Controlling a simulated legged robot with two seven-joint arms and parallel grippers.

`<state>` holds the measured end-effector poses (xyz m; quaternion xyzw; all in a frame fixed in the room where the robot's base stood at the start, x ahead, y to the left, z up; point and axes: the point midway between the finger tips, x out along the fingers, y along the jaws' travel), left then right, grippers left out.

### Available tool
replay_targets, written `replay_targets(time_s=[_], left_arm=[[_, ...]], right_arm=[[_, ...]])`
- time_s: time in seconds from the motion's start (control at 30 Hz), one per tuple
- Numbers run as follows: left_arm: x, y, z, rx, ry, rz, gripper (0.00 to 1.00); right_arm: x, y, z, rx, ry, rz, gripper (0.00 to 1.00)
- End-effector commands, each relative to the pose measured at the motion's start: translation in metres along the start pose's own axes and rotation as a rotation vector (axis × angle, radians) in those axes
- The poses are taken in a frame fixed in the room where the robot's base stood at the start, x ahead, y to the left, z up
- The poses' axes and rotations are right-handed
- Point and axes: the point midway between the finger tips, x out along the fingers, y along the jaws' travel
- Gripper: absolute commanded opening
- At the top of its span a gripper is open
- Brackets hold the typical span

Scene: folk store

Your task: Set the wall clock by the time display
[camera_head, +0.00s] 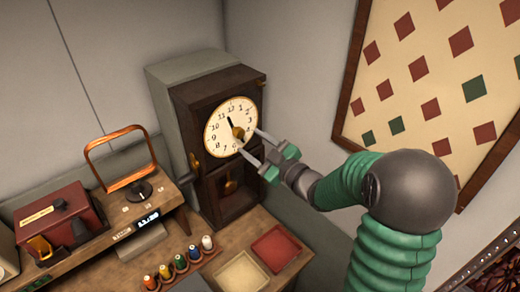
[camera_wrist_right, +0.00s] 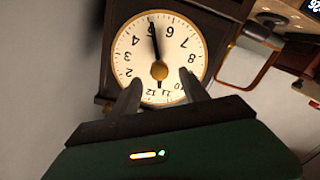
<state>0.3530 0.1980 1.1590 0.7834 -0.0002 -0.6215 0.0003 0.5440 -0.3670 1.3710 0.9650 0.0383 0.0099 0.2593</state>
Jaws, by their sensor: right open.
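The wall clock (camera_head: 218,188) is a dark wooden case with a round cream face (camera_head: 220,135), standing at the back of the bench. In the wrist view its face (camera_wrist_right: 140,50) appears upside down. A long black hand (camera_wrist_right: 155,42) points near the 5 there, and a gold knob (camera_wrist_right: 160,70) sits close to the centre. My right gripper (camera_head: 249,139) is open in front of the lower right of the face; its fingers (camera_wrist_right: 160,82) straddle the area below the knob in the wrist view. Contact cannot be told. The time display (camera_head: 148,218) glows white on the shelf edge; its digits are too blurred to read surely.
An orange-framed mirror (camera_head: 122,180) and a dark red box (camera_head: 60,222) stand on the shelf left of the clock. Several thread spools (camera_head: 180,262), a cream tray (camera_head: 243,274) and a red tray (camera_head: 276,247) lie below. A diamond-patterned panel (camera_head: 420,75) hangs at right.

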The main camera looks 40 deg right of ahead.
Motion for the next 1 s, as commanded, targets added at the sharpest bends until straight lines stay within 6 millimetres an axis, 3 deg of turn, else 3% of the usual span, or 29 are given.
replay_targets(time_s=[0.47,0.87,1.0], left_arm=[[0.001,0.000,0.000,0.000,0.000,0.000,0.56],[0.002,0.000,0.001,0.000,0.000,0.000,0.56],[0.002,0.000,0.001,0.000,0.000,0.000,0.56]], right_arm=[[0.047,0.000,0.000,0.001,0.000,0.000,0.53],[0.048,-0.001,-0.003,0.000,-0.002,0.001,0.53],[0.048,-0.001,-0.003,0.000,-0.002,0.000,0.34]])
